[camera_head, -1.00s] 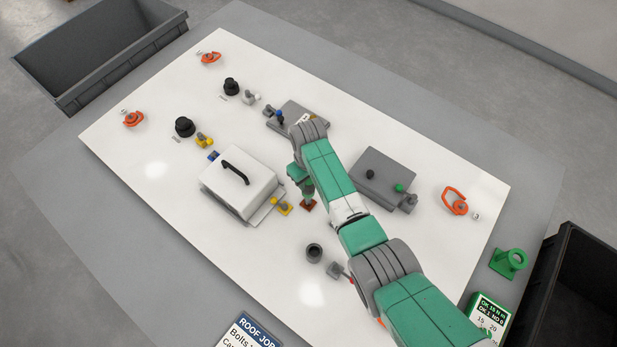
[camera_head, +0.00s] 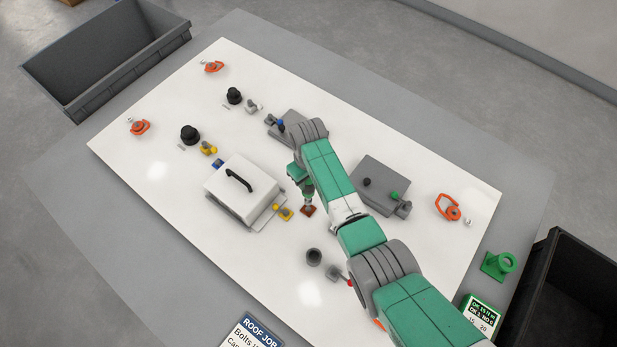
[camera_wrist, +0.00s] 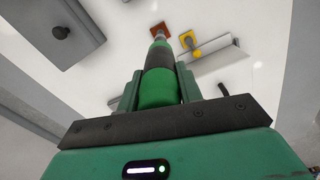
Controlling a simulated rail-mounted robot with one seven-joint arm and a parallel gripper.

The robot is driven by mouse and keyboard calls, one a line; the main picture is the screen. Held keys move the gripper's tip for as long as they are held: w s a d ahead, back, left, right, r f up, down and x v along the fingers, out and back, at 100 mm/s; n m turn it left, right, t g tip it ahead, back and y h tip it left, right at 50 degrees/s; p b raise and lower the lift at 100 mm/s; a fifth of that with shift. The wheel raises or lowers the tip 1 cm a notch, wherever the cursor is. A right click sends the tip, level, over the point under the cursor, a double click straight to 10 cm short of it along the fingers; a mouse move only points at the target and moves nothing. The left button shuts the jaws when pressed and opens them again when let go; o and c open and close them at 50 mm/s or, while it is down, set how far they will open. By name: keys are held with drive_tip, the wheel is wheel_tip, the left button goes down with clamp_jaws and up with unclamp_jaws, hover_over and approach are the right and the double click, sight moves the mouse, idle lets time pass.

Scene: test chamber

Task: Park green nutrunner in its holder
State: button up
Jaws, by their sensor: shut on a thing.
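The green nutrunner (camera_wrist: 158,75) is a green and black cylinder with a grey tip, seen in the wrist view. My gripper (camera_wrist: 158,95) is shut on it, one finger on each side. In the head view my gripper (camera_head: 300,172) points down over the white panel, largely hidden by my arm, with the tool's tip just by a small red-brown block (camera_head: 308,210). In the wrist view the tip points toward this block (camera_wrist: 161,30); I cannot tell whether they touch. A green holder with a ring (camera_head: 499,264) stands on the grey table edge at the right, empty.
A white box with a black handle (camera_head: 239,190) and a grey box (camera_head: 382,185) flank my gripper. A green-framed display (camera_head: 482,311) is near the holder. Dark bins stand at upper left (camera_head: 105,62) and right (camera_head: 560,290).

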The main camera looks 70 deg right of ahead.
drive_tip(key=shift+r, duration=0.55)
